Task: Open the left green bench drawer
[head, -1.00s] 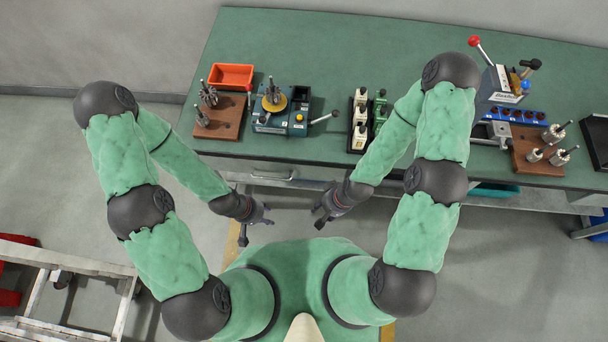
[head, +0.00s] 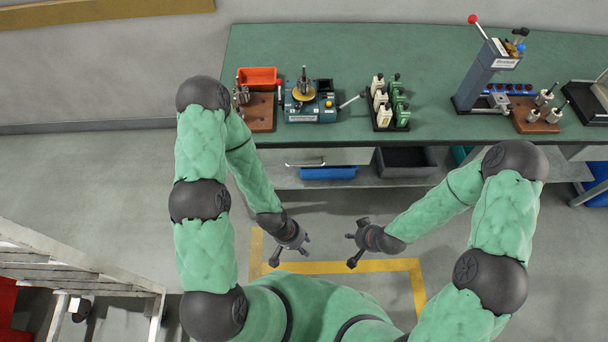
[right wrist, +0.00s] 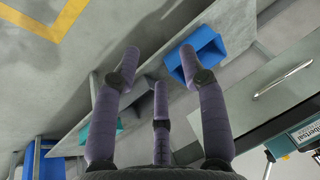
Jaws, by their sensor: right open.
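The left bench drawer (head: 345,156) sits under the green bench top, with a pale front and a metal bar handle (head: 305,163). It looks shut. The right wrist view shows a drawer front (right wrist: 245,117) with its bar handle (right wrist: 283,80) at the right. My left gripper (head: 291,251) is open and empty, in front of and below the handle. My right gripper (head: 352,250) is open and empty, to the right of the left one; its spread fingers show in the right wrist view (right wrist: 160,85). Both are apart from the drawer.
A blue bin (head: 327,173) and dark bin (head: 405,160) sit on the lower shelf. A ladder-like frame (head: 80,270) stands at left. The floor before the bench is open.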

